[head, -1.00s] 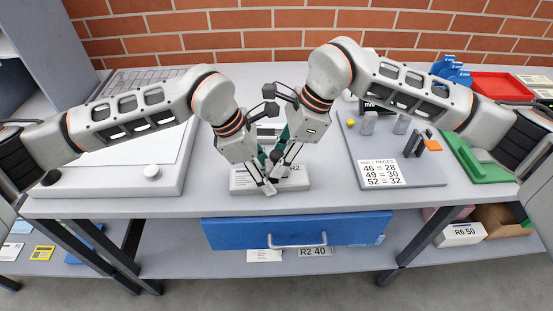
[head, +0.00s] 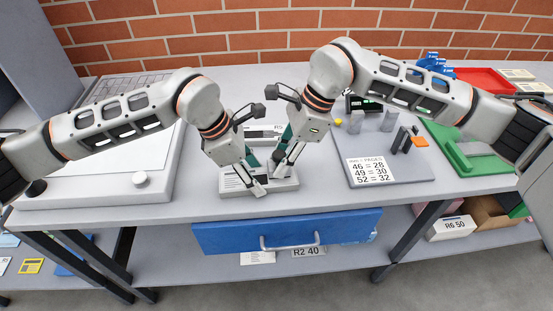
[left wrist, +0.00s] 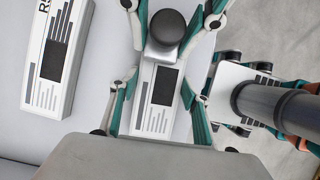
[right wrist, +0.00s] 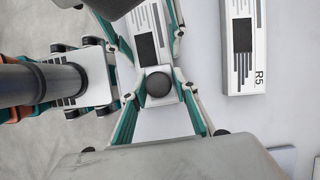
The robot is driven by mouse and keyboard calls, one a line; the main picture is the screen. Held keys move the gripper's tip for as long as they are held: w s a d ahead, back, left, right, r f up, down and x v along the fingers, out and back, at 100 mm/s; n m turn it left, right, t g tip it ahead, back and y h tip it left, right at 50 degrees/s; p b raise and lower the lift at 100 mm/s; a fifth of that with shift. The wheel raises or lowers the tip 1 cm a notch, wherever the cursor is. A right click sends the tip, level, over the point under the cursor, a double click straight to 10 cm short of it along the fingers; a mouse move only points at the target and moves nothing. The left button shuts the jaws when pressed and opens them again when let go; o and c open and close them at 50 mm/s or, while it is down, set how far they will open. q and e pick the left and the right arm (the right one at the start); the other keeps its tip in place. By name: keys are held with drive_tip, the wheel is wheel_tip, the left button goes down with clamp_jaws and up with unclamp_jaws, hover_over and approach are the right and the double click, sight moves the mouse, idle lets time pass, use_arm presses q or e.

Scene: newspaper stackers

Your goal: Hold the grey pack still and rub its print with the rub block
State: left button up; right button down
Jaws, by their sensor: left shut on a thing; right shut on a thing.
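The grey pack (head: 232,183) lies flat near the table's front edge. Its dark print patch shows in the left wrist view (left wrist: 165,86). My left gripper (left wrist: 160,92) is shut across the pack's sides, and in the head view it comes down at the pack's left half (head: 256,188). My right gripper (right wrist: 158,92) is shut on the rub block, whose round black knob (right wrist: 157,84) stands between its fingers. The knob also shows in the left wrist view (left wrist: 168,27), just beyond the print patch. The block's underside is hidden, so I cannot tell whether it touches the pack.
A second pack (head: 262,136) marked R5 lies behind. A grey board (head: 400,172) with a number card (head: 371,171) is at right, beside a green tray (head: 470,160). A blue drawer (head: 288,230) hangs below the front edge.

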drive_tip(key=shift+a, duration=0.1)
drive_tip(key=shift+a+f, duration=0.1)
drive_tip(key=shift+a, duration=0.55)
drive_tip(key=shift+a, duration=0.1)
